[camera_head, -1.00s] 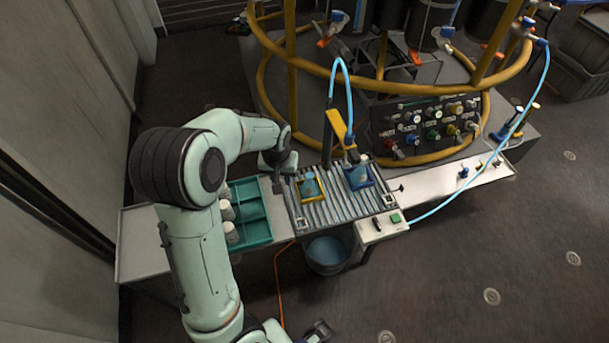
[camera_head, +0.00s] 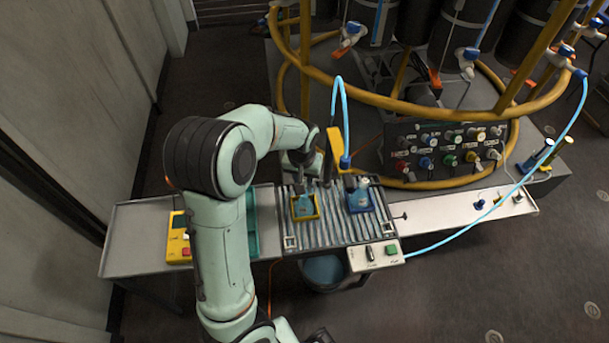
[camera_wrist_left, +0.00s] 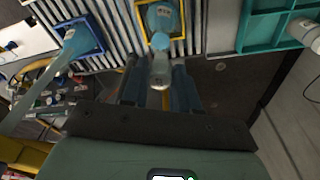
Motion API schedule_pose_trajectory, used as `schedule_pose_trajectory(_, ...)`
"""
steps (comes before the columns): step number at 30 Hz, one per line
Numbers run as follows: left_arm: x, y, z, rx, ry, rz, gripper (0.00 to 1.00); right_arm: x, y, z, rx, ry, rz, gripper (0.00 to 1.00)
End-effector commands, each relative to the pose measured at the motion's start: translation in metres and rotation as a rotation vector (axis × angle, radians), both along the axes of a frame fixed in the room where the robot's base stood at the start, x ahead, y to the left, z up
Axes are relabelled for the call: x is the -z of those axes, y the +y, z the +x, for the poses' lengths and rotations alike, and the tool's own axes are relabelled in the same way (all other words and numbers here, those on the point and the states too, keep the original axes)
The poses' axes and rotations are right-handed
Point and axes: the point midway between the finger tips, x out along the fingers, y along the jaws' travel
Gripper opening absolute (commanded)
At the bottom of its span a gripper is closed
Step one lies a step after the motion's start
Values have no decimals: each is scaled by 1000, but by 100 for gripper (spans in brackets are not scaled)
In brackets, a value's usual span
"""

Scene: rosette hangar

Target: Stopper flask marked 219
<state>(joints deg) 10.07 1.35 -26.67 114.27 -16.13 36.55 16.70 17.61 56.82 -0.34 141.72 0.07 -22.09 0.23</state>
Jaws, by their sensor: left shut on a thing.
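A flask with blue liquid (camera_head: 303,207) stands in the yellow square holder (camera_head: 318,213) on the ribbed rack; it also shows in the left wrist view (camera_wrist_left: 162,18). My left gripper (camera_wrist_left: 160,84) is shut on a pale grey stopper (camera_wrist_left: 160,70), in line with the flask's neck. I cannot tell whether the stopper touches the neck. In the head view the left gripper (camera_head: 302,182) is just above this flask. A second flask (camera_head: 357,197) stands in the blue holder (camera_head: 371,205). No number is readable. A dark sliver at the bottom edge may be my right gripper (camera_head: 319,337).
A teal tray (camera_head: 252,222) is partly behind my arm; white stoppers (camera_wrist_left: 305,32) lie in it. A yellow box (camera_head: 179,240) stands at left. A yellow dispenser with blue hose (camera_head: 336,142) rises behind the rack. A button box (camera_head: 375,254) is in front; a bucket (camera_head: 325,270) hangs below.

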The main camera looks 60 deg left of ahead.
Motion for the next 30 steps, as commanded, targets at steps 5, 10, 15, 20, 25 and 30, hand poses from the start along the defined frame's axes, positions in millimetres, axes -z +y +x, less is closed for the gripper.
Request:
schedule_pose_trajectory(5, 21, 0, 0, 1, 2, 0, 12, 17, 0, -2, 2, -2, -1, 0)
schedule_pose_trajectory(10, 23, 0, 0, 0, 0, 0, 12, 19, 0, -1, 2, -7, -2, 0)
schedule_pose_trajectory(15, 23, 0, 0, 0, 0, 0, 12, 19, 0, -1, 2, -7, -2, 0)
schedule_pose_trajectory(20, 26, 0, 0, 0, 0, 0, 12, 21, 0, -1, 2, -7, -2, 0)
schedule_pose_trajectory(25, 29, -1, 0, 0, 1, -1, 12, 22, 0, -2, 2, -6, -1, 0)
schedule_pose_trajectory(30, 29, -1, 0, 0, 0, 0, 12, 22, 0, -1, 3, -5, -1, 0)
